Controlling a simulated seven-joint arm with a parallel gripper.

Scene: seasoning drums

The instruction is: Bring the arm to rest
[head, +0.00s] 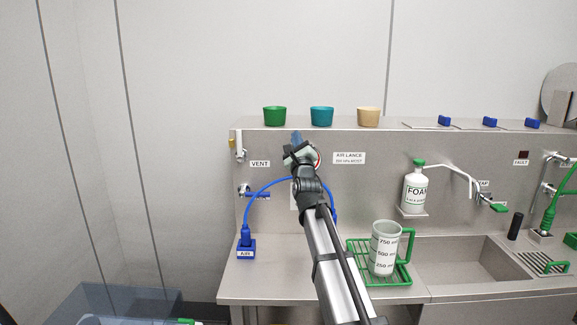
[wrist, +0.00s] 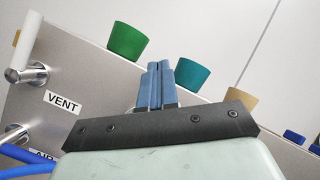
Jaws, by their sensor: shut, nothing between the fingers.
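My gripper (head: 296,139) is raised in front of the steel back panel, just below the shelf with the coloured cups. In the wrist view its two blue fingers (wrist: 157,84) are together with nothing between them. My arm reaches up from the bottom of the head view, over the counter. The fingers appear between the green cup (wrist: 127,41) and the teal cup (wrist: 191,76) in the wrist view. I cannot tell whether they touch the panel behind.
On the shelf stand the green cup (head: 274,116), teal cup (head: 322,116) and tan cup (head: 368,116). A blue hose (head: 262,189) runs from the AIR block (head: 246,248) behind my arm. A measuring jug (head: 384,248) stands on a green rack (head: 401,272) beside the sink (head: 455,262).

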